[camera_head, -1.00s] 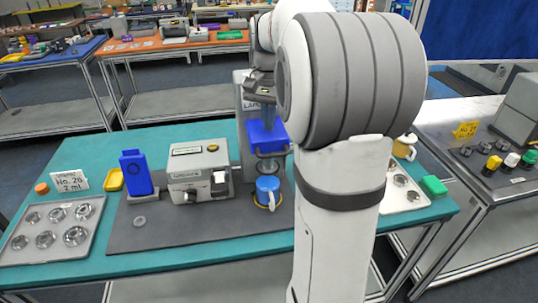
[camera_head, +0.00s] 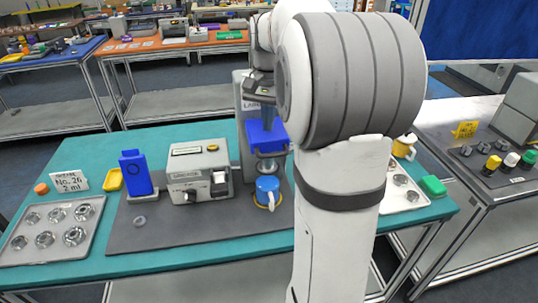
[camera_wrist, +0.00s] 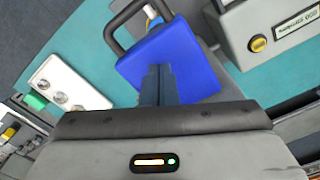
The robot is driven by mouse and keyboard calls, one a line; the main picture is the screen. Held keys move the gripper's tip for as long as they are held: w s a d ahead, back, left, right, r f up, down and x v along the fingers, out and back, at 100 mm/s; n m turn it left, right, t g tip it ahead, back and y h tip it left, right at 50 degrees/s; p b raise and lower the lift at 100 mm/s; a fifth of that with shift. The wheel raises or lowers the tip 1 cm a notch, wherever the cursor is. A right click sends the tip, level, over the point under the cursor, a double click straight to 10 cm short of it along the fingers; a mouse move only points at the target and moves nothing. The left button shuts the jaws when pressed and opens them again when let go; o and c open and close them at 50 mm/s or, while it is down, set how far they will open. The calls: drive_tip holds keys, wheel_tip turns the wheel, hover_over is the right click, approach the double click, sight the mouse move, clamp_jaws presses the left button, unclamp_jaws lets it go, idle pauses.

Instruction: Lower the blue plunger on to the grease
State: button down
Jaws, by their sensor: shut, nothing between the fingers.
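The blue plunger block (camera_head: 262,135) stands in front of the grey upright column of a press, with a dark handle loop at its front. It also fills the middle of the wrist view (camera_wrist: 190,62), with the dark loop (camera_wrist: 112,38) at its upper left. My gripper (camera_head: 268,108) is above the block, its fingers pointing down and shut with nothing between them. In the wrist view the closed fingers (camera_wrist: 158,72) overlap the block's face; I cannot tell if they touch it. A blue cup (camera_head: 267,186) stands under the plunger. The grease is not visible.
A grey machine (camera_head: 200,175) stands left of the press, then a blue stand (camera_head: 134,172) and a tray of metal nuts (camera_head: 20,250). A yellow mug (camera_head: 402,147) and green block (camera_head: 433,186) are on the right. My arm hides part of the bench.

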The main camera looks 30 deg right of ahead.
drive_tip(key=shift+f, duration=0.15)
drive_tip(key=shift+f+b, duration=1.3)
drive_tip(key=shift+f, duration=0.5)
wheel_tip(320, 180, up, 9)
drive_tip(key=p, duration=0.8)
drive_tip(key=shift+r, duration=0.15)
drive_tip(key=shift+s, duration=0.1)
drive_tip(key=s+a+f+n+t+b, duration=0.1)
drive_tip(key=s+a+f+n, duration=0.3)
drive_tip(key=s+a, duration=0.3)
drive_tip(key=s+a+f+n+t+b, duration=0.1)
drive_tip(key=s+a+f+n, duration=0.4)
drive_tip(key=s, duration=0.7)
drive_tip(key=shift+s+a+f+t+b, duration=0.3)
drive_tip(key=shift+a+t, duration=0.4)
drive_tip(key=shift+a, duration=0.45)
